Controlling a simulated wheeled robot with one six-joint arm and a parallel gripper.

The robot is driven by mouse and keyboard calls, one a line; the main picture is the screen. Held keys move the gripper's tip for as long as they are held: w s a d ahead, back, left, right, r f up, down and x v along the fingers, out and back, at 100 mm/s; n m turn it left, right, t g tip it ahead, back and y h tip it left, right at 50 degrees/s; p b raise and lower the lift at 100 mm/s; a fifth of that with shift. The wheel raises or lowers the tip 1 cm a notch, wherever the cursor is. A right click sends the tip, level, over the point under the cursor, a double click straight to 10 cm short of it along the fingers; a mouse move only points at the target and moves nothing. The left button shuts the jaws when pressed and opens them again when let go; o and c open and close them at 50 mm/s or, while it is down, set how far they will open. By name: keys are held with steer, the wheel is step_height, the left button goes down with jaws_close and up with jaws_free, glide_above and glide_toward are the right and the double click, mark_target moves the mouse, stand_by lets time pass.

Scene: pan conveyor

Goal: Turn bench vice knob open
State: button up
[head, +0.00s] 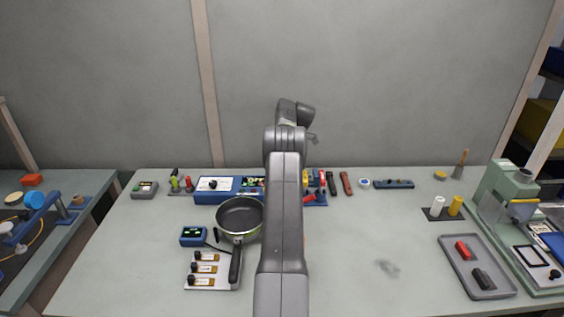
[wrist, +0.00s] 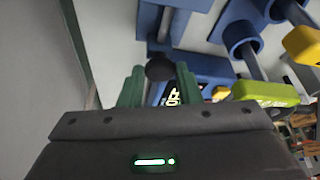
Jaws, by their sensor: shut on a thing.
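My gripper (wrist: 160,78) shows in the wrist view with its two green fingers on either side of a round black knob (wrist: 160,66). It is shut on the knob. A blue body with a grey rod (wrist: 167,24), which looks like part of the bench vice, stands just beyond the knob. In the head view my arm runs up the middle of the bench and hides my gripper and the knob. A blue base with red and yellow parts (head: 319,198) shows partly to the right of my arm; I cannot tell whether it is the vice.
A pan (head: 240,217) and a white board with several black-knobbed parts (head: 213,283) lie left of my arm. A grey tray (head: 503,292) and a pale green machine (head: 497,194) stand at the right. The bench right of my arm is mostly clear. A lime green part (wrist: 262,92) is close right of my gripper.

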steer(key=shift+n, duration=0.5)
steer(key=shift+w+p, duration=0.1)
steer(key=shift+p, duration=0.2)
steer(key=o, duration=1)
steer(key=shift+c, duration=0.2)
